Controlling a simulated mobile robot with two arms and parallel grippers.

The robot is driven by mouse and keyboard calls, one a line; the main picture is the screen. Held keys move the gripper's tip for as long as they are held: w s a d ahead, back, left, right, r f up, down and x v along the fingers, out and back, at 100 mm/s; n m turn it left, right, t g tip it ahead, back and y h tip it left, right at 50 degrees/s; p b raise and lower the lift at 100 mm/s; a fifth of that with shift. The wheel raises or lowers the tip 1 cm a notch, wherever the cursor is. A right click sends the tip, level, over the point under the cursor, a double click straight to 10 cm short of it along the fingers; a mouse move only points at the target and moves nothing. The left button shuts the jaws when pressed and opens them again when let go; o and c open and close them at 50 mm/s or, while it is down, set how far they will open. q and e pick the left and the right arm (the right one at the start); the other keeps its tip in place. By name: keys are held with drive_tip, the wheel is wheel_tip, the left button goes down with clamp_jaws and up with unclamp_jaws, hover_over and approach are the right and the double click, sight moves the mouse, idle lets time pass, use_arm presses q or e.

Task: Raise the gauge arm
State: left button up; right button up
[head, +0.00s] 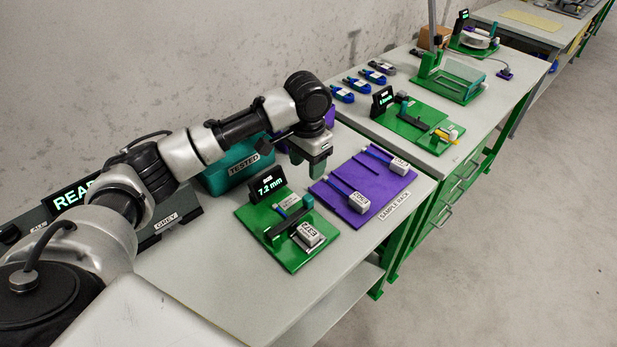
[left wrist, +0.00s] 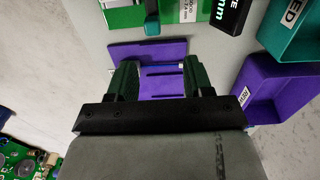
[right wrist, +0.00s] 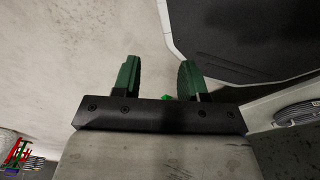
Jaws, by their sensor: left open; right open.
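The gauge is a green board (head: 268,243) on the near bench with a black display (head: 268,186) reading 7.2 mm. Its dark arm with teal ends (head: 290,217) lies low across the board. A grey labelled block (head: 308,235) lies at the board's front. My left gripper (head: 308,168) is open and empty, pointing down behind the purple sample rack (head: 350,205), up and right of the gauge. In the left wrist view, a teal gauge part (left wrist: 152,26) shows beyond the open fingers (left wrist: 157,72). My right gripper (right wrist: 162,75) is open and empty, away from the gauge.
The teal TESTED bin (head: 233,176) stands behind the gauge. The rack holds two grey-ended cables. A purple bin (left wrist: 275,92) is beside my left gripper. A second bench with another green fixture (head: 425,120) is at right. Bare bench lies in front of the gauge.

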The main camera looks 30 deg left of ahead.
sight(308, 197)
use_arm(q)
drive_tip(key=shift+s+d+f, duration=0.1)
drive_tip(key=shift+s, duration=0.05)
drive_tip(key=f, duration=0.1)
drive_tip(key=s+f, duration=0.1)
drive_tip(key=f, duration=0.1)
drive_tip(key=shift+s+d+f, duration=0.2)
drive_tip(key=shift+d+f, duration=0.15)
drive_tip(key=shift+d, duration=0.05)
drive_tip(key=f, duration=0.3)
drive_tip(key=shift+w+a+f, duration=0.15)
drive_tip(key=shift+w+f, duration=0.05)
drive_tip(key=shift+w, duration=0.05)
wheel_tip(308, 197, down, 2)
drive_tip(key=shift+f, duration=0.3)
drive_tip(key=shift+c, duration=1.4)
drive_tip(key=c, duration=0.5)
clamp_jaws()
use_arm(e)
drive_tip(key=s, duration=0.1)
drive_tip(key=s+d, duration=0.1)
drive_tip(key=s, duration=0.1)
drive_tip(key=shift+s+d, duration=0.3)
drive_tip(key=shift+s, duration=0.1)
